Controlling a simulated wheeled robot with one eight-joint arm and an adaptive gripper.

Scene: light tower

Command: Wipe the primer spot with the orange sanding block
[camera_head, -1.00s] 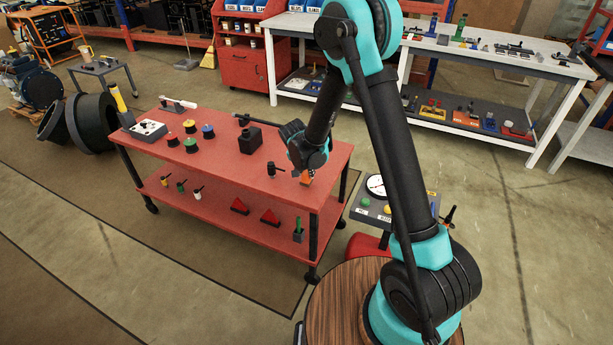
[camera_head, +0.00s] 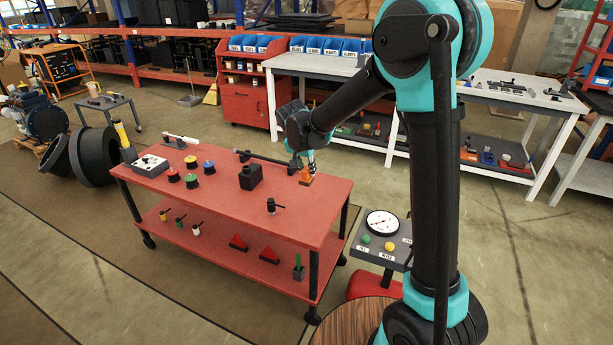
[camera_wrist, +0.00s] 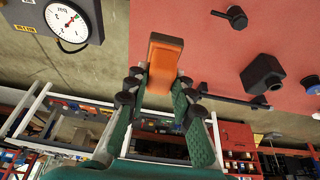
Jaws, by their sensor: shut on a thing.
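My gripper (camera_head: 307,163) is shut on the orange sanding block (camera_head: 306,178), near the back right of the red cart top (camera_head: 225,213). In the wrist view, the orange sanding block (camera_wrist: 165,58) extends from between the fingertips of my gripper (camera_wrist: 160,85). It overlaps the red cart top (camera_wrist: 215,65) near that surface's edge. I cannot tell whether the block touches the surface. I cannot make out the primer spot in either current view; it may be hidden.
A black block-shaped fixture (camera_head: 250,177) and a small black knobbed part (camera_head: 272,206) stand on the cart. Several coloured-top parts (camera_head: 191,181) are further left. A gauge stand (camera_head: 382,223) is right of the cart. The cart's front middle is clear.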

